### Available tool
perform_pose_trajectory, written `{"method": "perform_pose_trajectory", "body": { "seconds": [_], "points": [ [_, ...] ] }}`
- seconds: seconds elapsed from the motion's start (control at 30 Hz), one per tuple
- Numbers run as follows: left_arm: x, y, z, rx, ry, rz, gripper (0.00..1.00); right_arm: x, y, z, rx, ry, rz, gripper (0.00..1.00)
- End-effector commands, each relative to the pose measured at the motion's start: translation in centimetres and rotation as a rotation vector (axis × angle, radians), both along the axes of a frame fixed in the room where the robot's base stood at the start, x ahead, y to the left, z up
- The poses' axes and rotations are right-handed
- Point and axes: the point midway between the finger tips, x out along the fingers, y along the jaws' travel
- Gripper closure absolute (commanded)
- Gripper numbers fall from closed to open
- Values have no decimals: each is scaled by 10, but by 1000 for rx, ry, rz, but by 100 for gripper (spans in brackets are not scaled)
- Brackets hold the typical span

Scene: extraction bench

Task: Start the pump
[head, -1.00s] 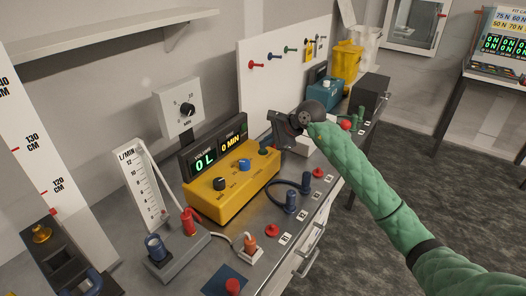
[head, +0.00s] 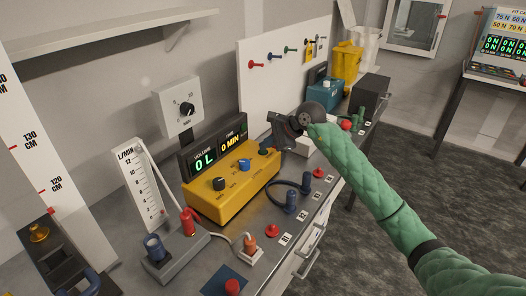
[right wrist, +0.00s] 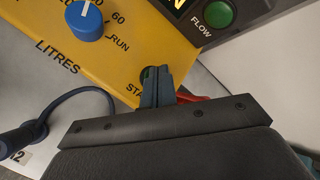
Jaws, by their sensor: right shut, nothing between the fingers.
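The yellow pump box (head: 232,192) stands on the bench, its displays (head: 213,150) reading 0 L and 0 MIN. A dark knob (head: 219,184) and a blue knob (head: 244,164) are on its top. My right gripper (head: 264,149) is at the box's right end. In the right wrist view its shut, empty fingers (right wrist: 157,82) are over a green button (right wrist: 147,76) beside the letters "STA". The fingers hide most of that button, and I cannot tell whether they touch it. The blue knob (right wrist: 87,21) and a green FLOW lamp (right wrist: 219,12) also show there. My left gripper is not in view.
A flow gauge (head: 144,188) stands left of the box, and a wall dial (head: 184,109) hangs behind it. A teal box (head: 322,94) stands farther back.

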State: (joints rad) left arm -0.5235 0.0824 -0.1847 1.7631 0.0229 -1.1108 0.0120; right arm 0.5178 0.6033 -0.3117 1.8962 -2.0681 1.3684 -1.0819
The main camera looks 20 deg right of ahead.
Motion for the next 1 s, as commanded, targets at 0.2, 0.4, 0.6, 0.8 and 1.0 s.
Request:
{"method": "perform_pose_trajectory", "body": {
  "seconds": [0.2,0.4,0.6,0.8,1.0],
  "points": [
    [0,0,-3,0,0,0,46,0,0,-2,0,0,0,100],
    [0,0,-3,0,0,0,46,0,0,-2,0,0,0,100],
    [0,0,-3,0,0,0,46,0,0,-1,0,0,0,100],
    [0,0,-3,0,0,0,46,0,0,6,0,-1,0,100],
    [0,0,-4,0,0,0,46,0,0,13,-1,0,0,100]
  ]
}}
